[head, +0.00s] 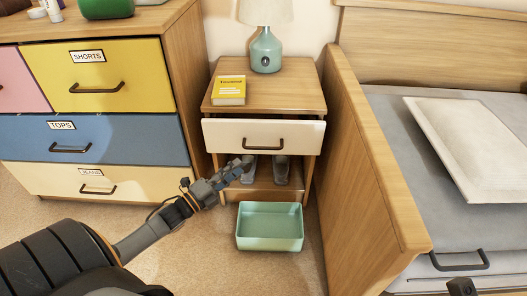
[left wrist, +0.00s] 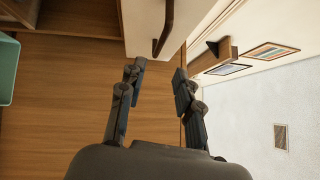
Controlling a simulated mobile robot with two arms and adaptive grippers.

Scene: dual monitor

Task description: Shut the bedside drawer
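The bedside drawer (head: 228,134) has a cream front and a dark bar handle (head: 263,148). Its front stands a little out from under the wooden top of the nightstand (head: 290,94), so it looks partly open. My left gripper (head: 243,166) is low and left of the handle, in front of the open shelf. In the left wrist view the fingers (left wrist: 160,82) are spread with nothing between them. The drawer front (left wrist: 200,18) and the handle (left wrist: 166,25) show beyond the fingertips, apart from them. My right gripper cannot be made out.
A yellow book (head: 229,90) and a teal lamp (head: 266,52) stand on the nightstand. Grey shoes (head: 281,170) sit on its lower shelf. A green bin (head: 270,243) stands on the floor in front. A dresser (head: 95,140) is at left, the bed's wooden side (head: 365,165) at right.

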